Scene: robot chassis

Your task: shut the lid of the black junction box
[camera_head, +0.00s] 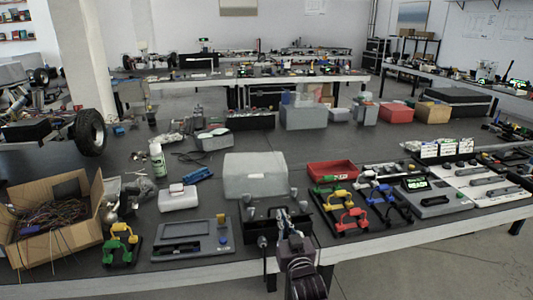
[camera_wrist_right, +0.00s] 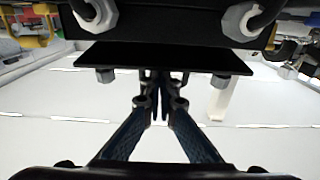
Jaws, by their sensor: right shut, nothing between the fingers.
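The black junction box (camera_head: 256,213) stands at the front edge of the table, with grey cable glands around it. In the right wrist view its dark body (camera_wrist_right: 170,22) fills the top, with grey glands. A flat black plate, apparently the lid (camera_wrist_right: 165,58), juts out from it, with grey screws on its underside, so it looks open. My right gripper (camera_head: 281,213) is at the box's front; in the wrist view its shut, empty fingers (camera_wrist_right: 160,82) reach the plate's near edge. I cannot tell whether they touch it. My arm hides part of the box. My left gripper is out of view.
A grey case (camera_head: 255,176) stands right behind the box. A grey panel device (camera_head: 190,238) lies to its left, and a black tray (camera_head: 338,222) with coloured clamps to its right. A red bin (camera_head: 331,170) is behind that. Open floor lies before the table.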

